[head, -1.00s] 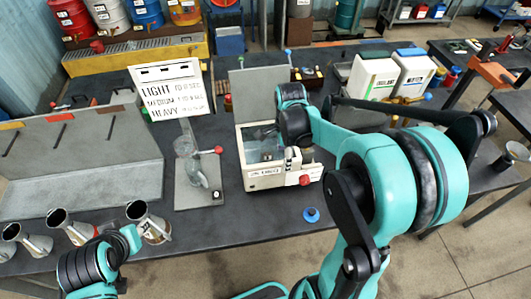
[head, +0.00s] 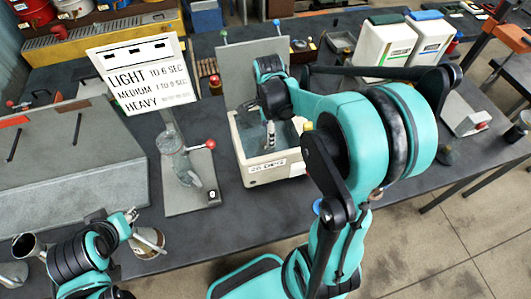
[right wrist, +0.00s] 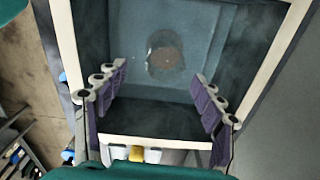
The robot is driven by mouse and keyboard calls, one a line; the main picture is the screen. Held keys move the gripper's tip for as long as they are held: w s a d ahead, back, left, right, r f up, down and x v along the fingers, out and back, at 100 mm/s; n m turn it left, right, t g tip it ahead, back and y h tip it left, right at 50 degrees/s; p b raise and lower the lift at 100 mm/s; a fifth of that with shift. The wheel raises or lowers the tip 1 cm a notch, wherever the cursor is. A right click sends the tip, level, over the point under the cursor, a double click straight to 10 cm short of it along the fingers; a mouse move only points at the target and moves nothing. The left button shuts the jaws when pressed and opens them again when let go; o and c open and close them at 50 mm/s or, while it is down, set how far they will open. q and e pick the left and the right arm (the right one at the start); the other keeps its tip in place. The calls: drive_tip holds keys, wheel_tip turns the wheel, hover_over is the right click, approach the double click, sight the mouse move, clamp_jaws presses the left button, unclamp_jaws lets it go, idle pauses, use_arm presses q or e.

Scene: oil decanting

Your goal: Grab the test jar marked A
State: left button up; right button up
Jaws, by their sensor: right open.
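An open cream box (head: 252,172) with a label on its front stands on the dark bench. My right gripper (head: 269,135) points down into its opening. In the right wrist view my right gripper (right wrist: 162,76) is open, its two purple-padded fingers apart and empty. Beyond the fingertips a round, clear, jar-like thing with a brownish middle (right wrist: 165,54) shows inside the box; I cannot read any mark on it. My left gripper (head: 130,215) is at the lower left by the metal cups, far from the box; its finger opening is too small to judge.
A sign on a stand (head: 143,75) and a red-knobbed fixture (head: 190,170) stand left of the box. Metal cups (head: 148,243) are at the front left. White canisters (head: 385,45) stand behind at right. The box walls surround my right fingers.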

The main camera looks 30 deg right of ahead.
drive_tip(key=f+b, duration=0.1)
drive_tip(key=f, duration=0.2)
drive_tip(key=f+b, duration=0.1)
drive_tip(key=f, duration=0.2)
drive_tip(key=w+f+b, duration=0.1)
drive_tip(key=f, duration=0.2)
drive_tip(key=shift+d+f, duration=0.1)
drive_tip(key=shift+f, duration=0.1)
drive_tip(key=c, duration=1.3)
